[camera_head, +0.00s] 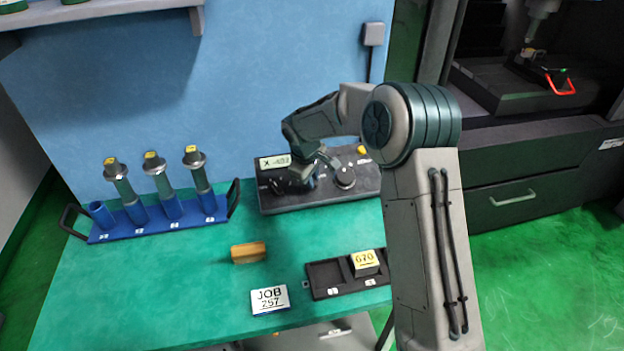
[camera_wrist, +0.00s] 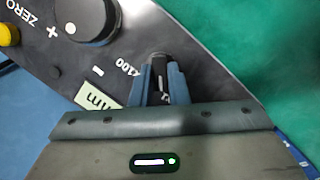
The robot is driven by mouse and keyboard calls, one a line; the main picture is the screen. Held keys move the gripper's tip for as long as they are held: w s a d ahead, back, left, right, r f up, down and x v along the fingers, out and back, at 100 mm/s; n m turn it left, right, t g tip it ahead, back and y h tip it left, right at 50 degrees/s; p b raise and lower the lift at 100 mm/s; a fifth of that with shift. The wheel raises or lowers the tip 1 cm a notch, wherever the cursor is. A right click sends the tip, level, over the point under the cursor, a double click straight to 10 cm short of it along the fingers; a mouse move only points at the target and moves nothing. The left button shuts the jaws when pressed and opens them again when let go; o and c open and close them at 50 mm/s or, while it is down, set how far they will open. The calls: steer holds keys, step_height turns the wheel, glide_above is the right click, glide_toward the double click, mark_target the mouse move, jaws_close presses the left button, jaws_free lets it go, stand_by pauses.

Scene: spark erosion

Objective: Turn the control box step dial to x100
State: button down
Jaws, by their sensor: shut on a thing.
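The dark control box (camera_head: 280,203) stands at the back of the green table against the blue wall. Its small display (camera_head: 275,162) shows X and a number I cannot read surely. My gripper (camera_head: 303,178) reaches down onto the box's left half. In the wrist view my gripper (camera_wrist: 161,82) is shut on the black step dial (camera_wrist: 160,62), one finger on each side. The x100 label (camera_wrist: 128,68) is printed beside the dial. A pale mark shows on the dial between the fingers, but which setting it points to is unclear. Other step labels are hidden.
A large round knob (camera_head: 345,177) and a yellow button (camera_head: 362,150) sit on the box's right. A blue rack (camera_head: 145,226) with several holders stands left. A wooden block (camera_head: 248,252), JOB 257 card (camera_head: 269,300) and black tray (camera_head: 325,275) lie in front.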

steer(key=m+y+b, duration=0.1)
steer(key=m+b, duration=0.1)
steer(key=m, duration=0.3)
steer(key=shift+w+g, duration=0.1)
steer(key=shift+g, duration=0.2)
steer(key=m+y+b, duration=0.1)
steer(key=m+b, duration=0.1)
steer(key=m, duration=0.2)
steer(key=shift+d+g, duration=0.15)
steer(key=shift+g, duration=0.15)
steer(key=m+y+b, duration=0.1)
steer(key=m, duration=0.3)
steer(key=shift+d+m, duration=0.1)
steer(key=shift+m, duration=0.2)
steer(key=shift+r+m+y+b, duration=0.1)
steer(key=shift+m+y+b, duration=0.55)
steer(key=shift+m, duration=1.55)
steer(key=c, duration=1.4)
jaws_free()
steer(key=shift+d, duration=0.15)
steer(key=v, duration=1.3)
steer(key=shift+s+r+b, duration=0.25)
steer(key=shift+r+b, duration=0.05)
steer(key=shift+r, duration=0.05)
steer(key=shift+d, duration=0.1)
